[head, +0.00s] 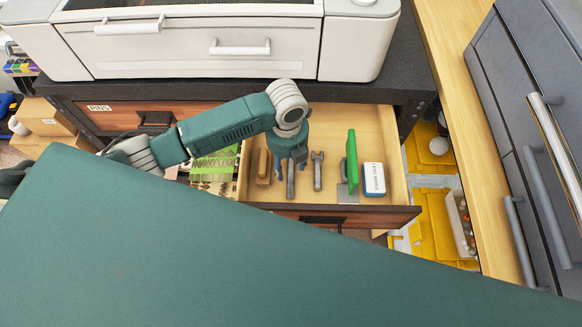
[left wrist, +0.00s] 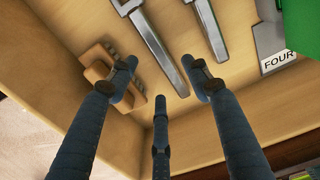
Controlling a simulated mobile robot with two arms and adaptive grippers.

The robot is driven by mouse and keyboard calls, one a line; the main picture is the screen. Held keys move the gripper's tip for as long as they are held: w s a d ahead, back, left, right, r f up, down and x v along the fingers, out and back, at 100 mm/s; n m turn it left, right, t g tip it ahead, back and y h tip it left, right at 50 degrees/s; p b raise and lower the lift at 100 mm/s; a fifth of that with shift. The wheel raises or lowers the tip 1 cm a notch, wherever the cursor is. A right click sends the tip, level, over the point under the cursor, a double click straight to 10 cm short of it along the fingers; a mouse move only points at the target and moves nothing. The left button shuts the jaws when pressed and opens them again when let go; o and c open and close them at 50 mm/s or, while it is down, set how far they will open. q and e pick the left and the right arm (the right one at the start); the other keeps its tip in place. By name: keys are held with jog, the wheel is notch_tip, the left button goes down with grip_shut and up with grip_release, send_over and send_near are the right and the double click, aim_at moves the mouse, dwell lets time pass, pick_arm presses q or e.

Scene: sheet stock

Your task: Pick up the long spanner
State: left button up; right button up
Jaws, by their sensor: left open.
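The long spanner (head: 291,187) is grey and lies flat in the open drawer; its upper part in the head view is hidden by my left gripper (head: 290,167). In the left wrist view the long spanner (left wrist: 153,42) runs from the top edge down to between the fingertips. My left gripper (left wrist: 163,75) is open and empty above its handle end, its fingers spread to either side. A second, shorter-looking spanner (head: 317,172) lies just to the right; it also shows in the left wrist view (left wrist: 210,28). My right gripper is not in view.
A green upright piece (head: 351,160), a grey plate marked FOUR (left wrist: 268,42) and a white-topped box (head: 374,178) are to the right. The drawer front (head: 390,214) bounds the near side.

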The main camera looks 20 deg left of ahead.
aim_at(288, 172)
pick_arm(q)
jog(key=shift+w+f, duration=0.15)
jog(key=shift+f, duration=2.2)
jog(key=c, duration=1.2)
grip_shut()
jog(key=shift+r, duration=0.15)
